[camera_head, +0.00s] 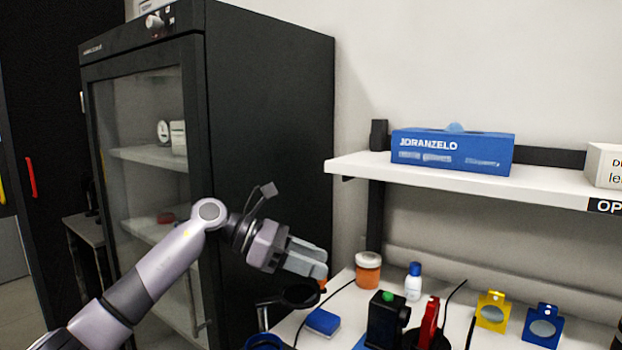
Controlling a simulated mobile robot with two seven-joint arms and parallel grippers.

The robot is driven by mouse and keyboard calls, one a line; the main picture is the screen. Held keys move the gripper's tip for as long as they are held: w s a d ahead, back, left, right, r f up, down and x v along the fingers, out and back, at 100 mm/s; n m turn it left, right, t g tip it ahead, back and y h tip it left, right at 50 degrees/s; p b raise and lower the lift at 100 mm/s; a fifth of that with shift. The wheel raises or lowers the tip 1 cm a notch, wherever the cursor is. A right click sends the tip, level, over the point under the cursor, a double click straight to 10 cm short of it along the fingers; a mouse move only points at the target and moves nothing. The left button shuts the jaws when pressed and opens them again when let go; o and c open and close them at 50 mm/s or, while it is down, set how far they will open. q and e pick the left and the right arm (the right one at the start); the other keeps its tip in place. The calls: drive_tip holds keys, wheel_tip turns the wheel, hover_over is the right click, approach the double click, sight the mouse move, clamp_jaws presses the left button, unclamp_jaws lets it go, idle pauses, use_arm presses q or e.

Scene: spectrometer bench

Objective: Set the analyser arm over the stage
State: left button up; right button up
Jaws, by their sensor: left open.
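My left gripper (308,259) reaches in from the left and is open, with nothing between its fingers. It hangs above the left end of the bench. Just below it is a dark rounded piece (300,297), which may be part of the analyser arm; I cannot tell for sure. A black box-shaped unit with a green top (386,320) stands to the right, with a red upright part (429,322) beside it. I cannot make out the stage with certainty. The bottom picture edge cuts off much of the apparatus. My right gripper is not in view.
A tall black glass-door cabinet (270,130) stands behind my left arm. A shelf (350,165) with a blue box (452,151) overhangs the bench. An orange jar (368,271), a white bottle (413,283), a yellow holder (493,312) and a blue holder (542,327) stand on the bench.

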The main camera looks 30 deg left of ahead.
use_arm(q)
wheel_tip(320, 180, up, 18)
drive_tip(key=shift+p, duration=0.4)
drive_tip(key=shift+f, duration=0.1)
